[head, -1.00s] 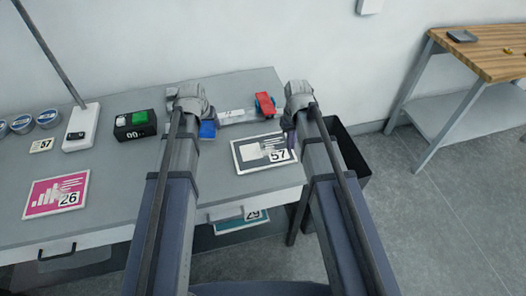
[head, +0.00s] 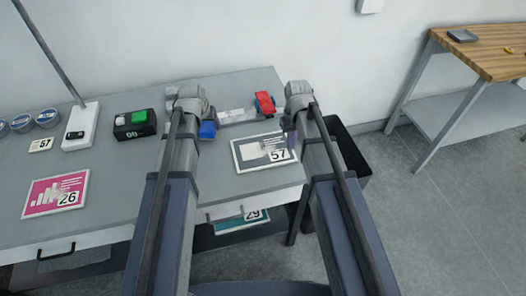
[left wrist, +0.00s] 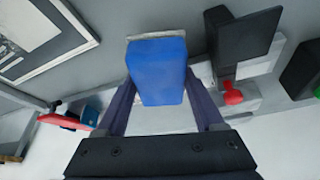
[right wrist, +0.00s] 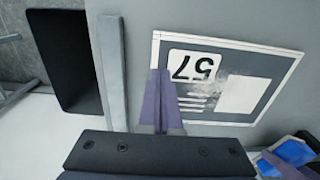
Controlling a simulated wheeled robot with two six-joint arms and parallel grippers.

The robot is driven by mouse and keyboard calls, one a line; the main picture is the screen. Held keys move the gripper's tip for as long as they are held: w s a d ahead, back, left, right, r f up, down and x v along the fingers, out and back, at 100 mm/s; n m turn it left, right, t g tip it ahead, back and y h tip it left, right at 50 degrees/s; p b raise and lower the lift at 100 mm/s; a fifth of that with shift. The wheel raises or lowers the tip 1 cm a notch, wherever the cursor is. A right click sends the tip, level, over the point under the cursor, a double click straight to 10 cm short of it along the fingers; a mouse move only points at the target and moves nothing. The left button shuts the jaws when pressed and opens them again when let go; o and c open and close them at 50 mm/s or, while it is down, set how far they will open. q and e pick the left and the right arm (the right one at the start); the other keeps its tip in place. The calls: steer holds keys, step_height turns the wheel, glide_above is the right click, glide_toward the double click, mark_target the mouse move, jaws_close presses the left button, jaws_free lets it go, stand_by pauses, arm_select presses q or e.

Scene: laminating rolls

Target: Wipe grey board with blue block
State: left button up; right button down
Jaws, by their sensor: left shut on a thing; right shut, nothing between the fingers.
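The grey board (head: 250,163), marked 57, lies flat on the table, with pale smudges on its dark grey face. It also shows in the right wrist view (right wrist: 268,62). The blue block (left wrist: 158,70) is held by my left gripper (left wrist: 160,98), which is shut on it, with a pale layer at the block's far end. In the head view the blue block (head: 208,130) is partly hidden by my left arm and lies left of the board, apart from it. My right gripper (right wrist: 164,75) is shut and empty, over the board's edge near the 57 label.
A red and blue item (head: 265,103) sits behind the board. A pink board (head: 45,198) marked 26, a black box with a green top (head: 138,124) and several round tins (head: 22,124) are at left. A dark bin (head: 350,160) stands beyond the table's right edge.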

arm_select(q)
steer(key=shift+f+b, duration=0.3)
steer(key=shift+f, duration=0.1)
arm_select(e)
steer(key=shift+f, duration=0.35)
arm_select(q)
steer(key=shift+r, duration=0.1)
arm_select(e)
steer(key=shift+r, duration=0.1)
